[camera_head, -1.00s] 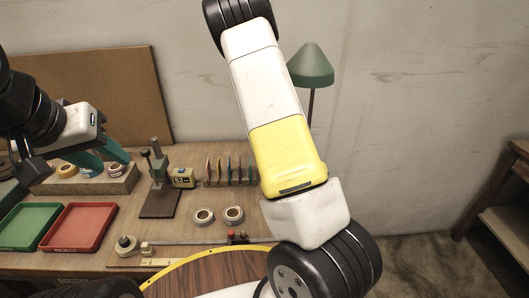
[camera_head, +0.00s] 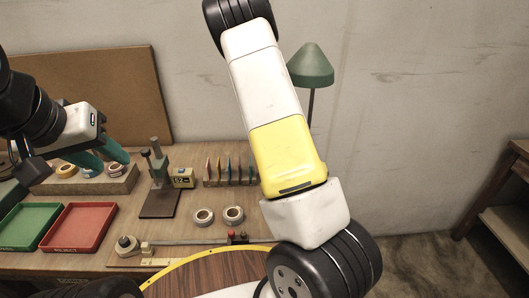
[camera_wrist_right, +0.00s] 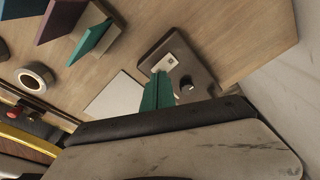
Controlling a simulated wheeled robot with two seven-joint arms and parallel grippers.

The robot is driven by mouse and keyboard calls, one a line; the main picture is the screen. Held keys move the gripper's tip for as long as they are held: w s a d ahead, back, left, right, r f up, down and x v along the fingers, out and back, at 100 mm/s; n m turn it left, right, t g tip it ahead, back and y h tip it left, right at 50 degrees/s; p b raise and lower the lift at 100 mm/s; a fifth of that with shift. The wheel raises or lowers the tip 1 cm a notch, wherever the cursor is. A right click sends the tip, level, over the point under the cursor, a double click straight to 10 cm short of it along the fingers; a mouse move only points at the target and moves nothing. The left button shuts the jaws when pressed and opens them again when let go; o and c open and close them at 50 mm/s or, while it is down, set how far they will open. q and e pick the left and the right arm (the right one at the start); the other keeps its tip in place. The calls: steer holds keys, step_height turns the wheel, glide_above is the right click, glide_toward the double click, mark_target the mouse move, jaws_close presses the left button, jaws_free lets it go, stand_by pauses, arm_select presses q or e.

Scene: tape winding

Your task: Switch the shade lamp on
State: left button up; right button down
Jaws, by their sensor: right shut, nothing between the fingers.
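The shade lamp has a green shade (camera_head: 310,66) on a thin dark stem at the back right of the table in the head view, partly hidden by my right arm. In the right wrist view its dark base (camera_wrist_right: 200,68) shows, with a small pale switch plate (camera_wrist_right: 166,63) on it. My right gripper (camera_wrist_right: 158,90) has its green fingers shut and empty. The fingertips show just beside the switch plate; I cannot tell whether they touch it. My left gripper (camera_head: 102,155) is open and empty above the tape holder at the left.
Red (camera_head: 78,227) and green (camera_head: 29,225) trays lie at the left. A white square (camera_wrist_right: 117,97) lies near the lamp base.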

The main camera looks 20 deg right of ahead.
steer(key=shift+f, duration=0.8)
steer(key=shift+r, duration=3.55)
